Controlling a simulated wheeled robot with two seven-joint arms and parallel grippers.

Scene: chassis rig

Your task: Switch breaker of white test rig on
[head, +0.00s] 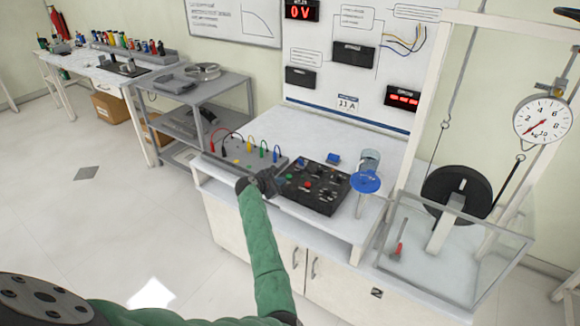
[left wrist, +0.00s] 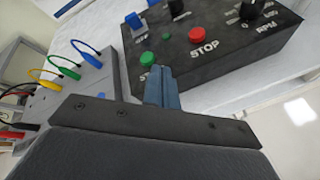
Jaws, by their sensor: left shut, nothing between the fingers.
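The white test rig (head: 240,225) is a white bench with a tall back panel reading "0 V" and "11 A". A black control box (head: 316,187) on its top has a red STOP button (left wrist: 203,34), a green button (left wrist: 148,60), black knobs and a blue lever (left wrist: 134,22). Its on or off position is unclear. A separate small blue part (head: 333,158) sits behind the box. My left gripper (head: 278,184) is shut and empty at the box's left front edge. In the left wrist view its fingertips (left wrist: 162,72) are close to the green button; contact is unclear. My right gripper is not visible.
A grey terminal box (head: 225,165) with coloured leads is left of the control box. A blue-topped stand (head: 366,182) is right of it. A clear-walled enclosure (head: 470,255) with a black wheel and hanging dial (head: 542,120) is farther right.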

